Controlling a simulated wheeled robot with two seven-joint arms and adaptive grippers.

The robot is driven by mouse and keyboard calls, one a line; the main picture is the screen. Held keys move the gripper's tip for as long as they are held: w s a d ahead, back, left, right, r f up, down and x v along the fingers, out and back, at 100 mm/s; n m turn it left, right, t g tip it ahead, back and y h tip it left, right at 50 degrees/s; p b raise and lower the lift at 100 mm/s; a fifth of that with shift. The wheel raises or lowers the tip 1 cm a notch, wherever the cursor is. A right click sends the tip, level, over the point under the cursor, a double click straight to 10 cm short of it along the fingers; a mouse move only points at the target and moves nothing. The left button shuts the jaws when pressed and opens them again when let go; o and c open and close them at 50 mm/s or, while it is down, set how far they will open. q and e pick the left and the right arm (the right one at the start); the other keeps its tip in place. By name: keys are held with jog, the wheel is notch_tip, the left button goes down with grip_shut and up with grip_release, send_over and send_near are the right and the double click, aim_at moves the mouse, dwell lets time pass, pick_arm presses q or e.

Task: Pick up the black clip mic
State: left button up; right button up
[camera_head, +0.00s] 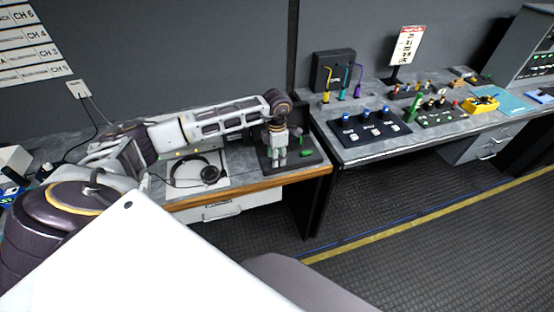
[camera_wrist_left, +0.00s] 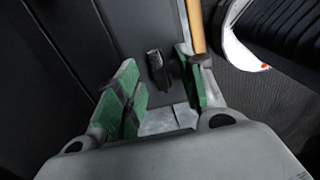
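My left gripper (camera_head: 277,164) points down over a dark mat (camera_head: 315,161) at the right end of the near desk. In the left wrist view, the left gripper (camera_wrist_left: 158,68) is open, its green-padded fingers apart. A small black object (camera_wrist_left: 157,64), which looks like the black clip mic, lies on the dark surface between and just beyond the fingertips. I cannot tell whether a finger touches it. In the head view it is hidden by the gripper. A small green item (camera_head: 306,152) lies on the mat to the gripper's right. My right gripper is not in view.
Black headphones (camera_head: 209,174) lie on a pale sheet left of the gripper. The wooden front edge (camera_head: 235,192) of the desk runs close by.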

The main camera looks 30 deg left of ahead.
pick_arm(q)
jog(key=shift+f, duration=0.2)
jog(key=c, duration=0.9)
